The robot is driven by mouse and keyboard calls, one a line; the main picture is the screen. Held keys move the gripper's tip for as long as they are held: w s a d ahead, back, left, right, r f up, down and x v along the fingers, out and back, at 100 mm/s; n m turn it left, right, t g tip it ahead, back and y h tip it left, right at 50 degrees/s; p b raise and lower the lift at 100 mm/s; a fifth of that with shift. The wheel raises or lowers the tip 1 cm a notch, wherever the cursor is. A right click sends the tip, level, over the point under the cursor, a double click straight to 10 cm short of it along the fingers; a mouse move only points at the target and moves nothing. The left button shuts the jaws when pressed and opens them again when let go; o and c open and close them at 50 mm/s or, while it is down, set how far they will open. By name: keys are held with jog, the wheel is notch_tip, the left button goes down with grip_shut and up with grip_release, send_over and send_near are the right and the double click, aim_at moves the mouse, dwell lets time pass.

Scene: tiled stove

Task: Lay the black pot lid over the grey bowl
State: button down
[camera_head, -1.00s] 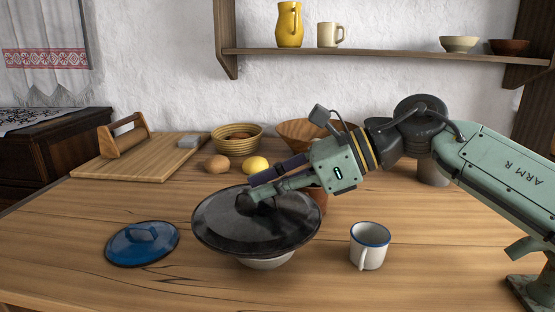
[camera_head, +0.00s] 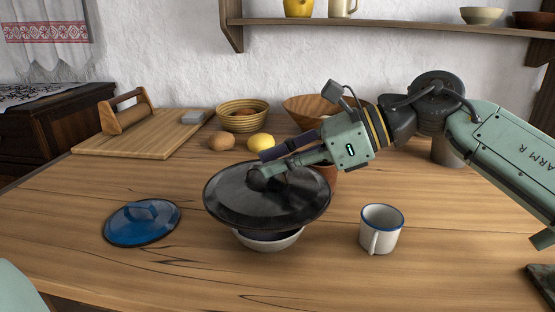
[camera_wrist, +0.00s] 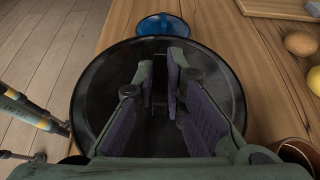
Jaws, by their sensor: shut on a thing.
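The black pot lid (camera_head: 240,207) is held by its knob in my gripper (camera_head: 262,177), which is shut on it. The lid is wide, dark and glossy, and looks slightly tilted. It also fills the middle of the wrist view (camera_wrist: 220,110), under my gripper's fingers (camera_wrist: 160,85). The grey bowl (camera_head: 268,243) stands on the table below the lid. Only its front rim and side show, with a dark gap between rim and lid at the front. The lid overhangs the bowl and hides its back; whether they touch there I cannot tell.
A blue lid (camera_head: 142,223) lies to the left. A white enamel mug (camera_head: 381,229) stands close on the right. The front table is clear.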

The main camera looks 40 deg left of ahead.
aim_at(295, 184)
jog(key=shift+f+b, duration=1.55)
jog(key=shift+f, duration=0.85)
jog(key=c, duration=1.6)
grip_release()
jog(key=shift+o, duration=0.2)
jog(key=v, duration=1.2)
